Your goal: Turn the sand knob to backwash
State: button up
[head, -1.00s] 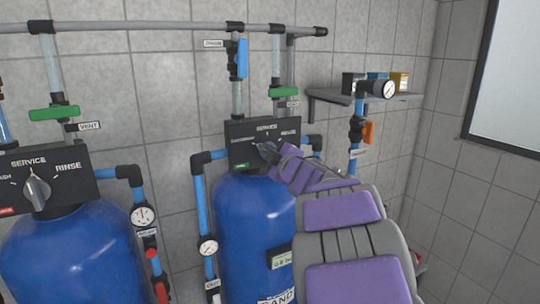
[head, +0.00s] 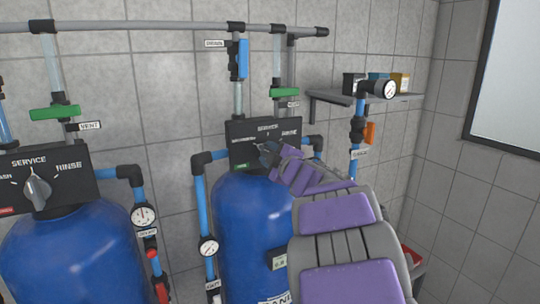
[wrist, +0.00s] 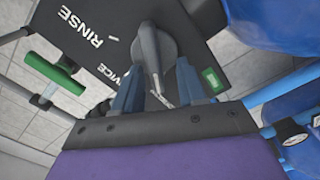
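The sand tank (head: 245,225) is blue and stands in the middle of the head view. Its black control panel (head: 285,128) has SERVICE at the top and RINSE at the right; the label at the left is partly readable. My gripper (head: 268,155) is at the front of this panel and hides most of the knob. In the wrist view the grey knob (wrist: 152,52) lies between the two blue fingers of my gripper (wrist: 158,78). A gap shows on both sides of its handle, so the fingers are open around it.
Another blue tank (head: 75,255) with a similar panel and knob (head: 37,192) stands at the left. Pipes and gauges (head: 208,247) flank the tanks. A wall shelf (head: 330,97) with small boxes is at the right, beside a pressure gauge (head: 389,90).

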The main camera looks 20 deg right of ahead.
jog(key=shift+r, duration=0.1)
jog(key=s+p, duration=0.1)
jog(key=s, duration=1.6)
jog(key=shift+s+d, duration=0.2)
jog(key=shift+d, duration=0.05)
jog(key=shift+d, duration=0.1)
